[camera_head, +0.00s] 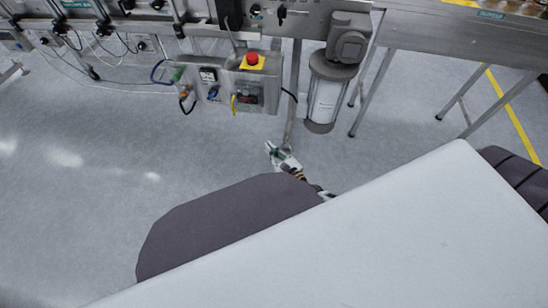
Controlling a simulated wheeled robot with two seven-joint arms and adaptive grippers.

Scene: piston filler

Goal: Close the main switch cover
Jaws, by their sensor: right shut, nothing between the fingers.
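A grey metal control box (225,88) hangs under the machine, left of centre. It carries a red emergency stop button (252,59) on a yellow plate. A dark fitting (247,97) sits on its front at the right. It may be the main switch, but it is too small to tell a cover or how far it is open. My right gripper (271,150) is below and slightly right of the box in the picture, apart from it. It is shut and empty. My left gripper is not in view.
A cylindrical unit with a motor (348,48) hangs right of the box. A metal leg (293,95) stands between them. Cables (110,88) run along the left. The grey floor (90,190) is clear at the left.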

